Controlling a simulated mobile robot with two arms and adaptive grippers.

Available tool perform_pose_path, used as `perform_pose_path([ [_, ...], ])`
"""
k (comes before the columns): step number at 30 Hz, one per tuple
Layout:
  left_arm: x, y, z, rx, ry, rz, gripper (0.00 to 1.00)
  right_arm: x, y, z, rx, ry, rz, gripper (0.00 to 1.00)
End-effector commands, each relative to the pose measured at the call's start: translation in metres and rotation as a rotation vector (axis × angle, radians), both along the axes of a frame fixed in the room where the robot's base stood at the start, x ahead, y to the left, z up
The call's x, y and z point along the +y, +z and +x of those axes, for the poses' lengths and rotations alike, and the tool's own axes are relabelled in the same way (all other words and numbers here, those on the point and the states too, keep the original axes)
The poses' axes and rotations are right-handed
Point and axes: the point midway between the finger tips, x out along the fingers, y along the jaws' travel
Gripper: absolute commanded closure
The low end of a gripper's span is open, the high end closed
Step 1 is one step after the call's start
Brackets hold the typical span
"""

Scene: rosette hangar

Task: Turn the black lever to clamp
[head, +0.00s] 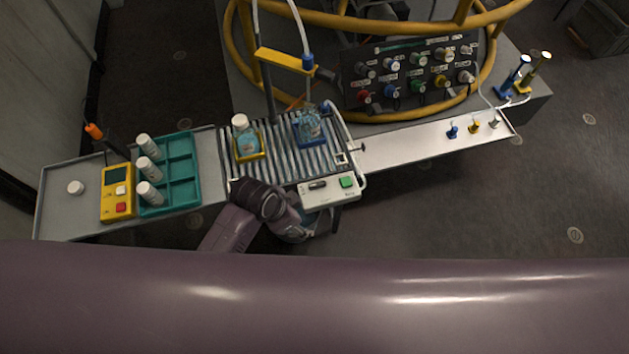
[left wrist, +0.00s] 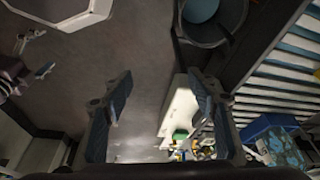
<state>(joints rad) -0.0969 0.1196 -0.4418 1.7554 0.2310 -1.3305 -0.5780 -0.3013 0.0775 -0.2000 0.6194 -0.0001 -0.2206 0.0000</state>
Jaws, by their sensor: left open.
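A white control box (head: 331,191) sits at the front edge of the roller conveyor. A small black lever-like part (head: 317,185) is on its top face, left of a green button (head: 347,182). Its labels are too small to read. My left gripper (head: 300,228) is just in front of the box, below it in the picture, partly hidden by its own wrist. In the left wrist view its fingers (left wrist: 160,108) are apart and empty. The white box (left wrist: 180,112) with the green button shows beyond them, near the right finger. I cannot make out the lever there. My right gripper is not in view.
The roller conveyor (head: 282,165) carries a yellow tray (head: 247,155) and a blue tray (head: 309,140), each with a bottle. A teal rack (head: 181,176) and a yellow device (head: 117,194) are at left. A bucket-like container (left wrist: 207,35) shows near the left gripper.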

Motion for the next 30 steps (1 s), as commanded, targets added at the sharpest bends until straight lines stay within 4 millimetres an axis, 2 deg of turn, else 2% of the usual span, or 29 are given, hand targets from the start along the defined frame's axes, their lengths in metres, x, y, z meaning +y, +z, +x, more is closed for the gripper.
perform_pose_path([
  [1,-0.005,0.011,0.002,-0.014,-0.033,-0.005,0.46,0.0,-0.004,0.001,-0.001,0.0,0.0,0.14],
  [8,-0.043,0.026,0.025,-0.065,-0.375,0.026,0.46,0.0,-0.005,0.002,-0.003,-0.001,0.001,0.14],
  [11,-0.058,0.034,0.035,-0.094,-0.567,0.052,0.46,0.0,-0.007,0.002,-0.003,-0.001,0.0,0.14],
  [15,-0.076,0.05,0.054,-0.141,-0.931,0.124,0.46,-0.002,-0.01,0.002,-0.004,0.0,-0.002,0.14],
  [18,-0.077,0.063,0.069,-0.16,-1.225,0.201,0.46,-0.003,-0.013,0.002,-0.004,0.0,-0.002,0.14],
  [21,-0.07,0.073,0.082,-0.153,-1.472,0.272,0.46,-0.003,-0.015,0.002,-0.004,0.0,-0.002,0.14],
  [24,-0.06,0.082,0.093,-0.135,-1.647,0.322,0.46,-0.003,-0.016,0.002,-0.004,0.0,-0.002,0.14],
  [30,-0.05,0.088,0.102,-0.11,-1.791,0.361,0.46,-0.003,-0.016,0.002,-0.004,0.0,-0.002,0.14],
])
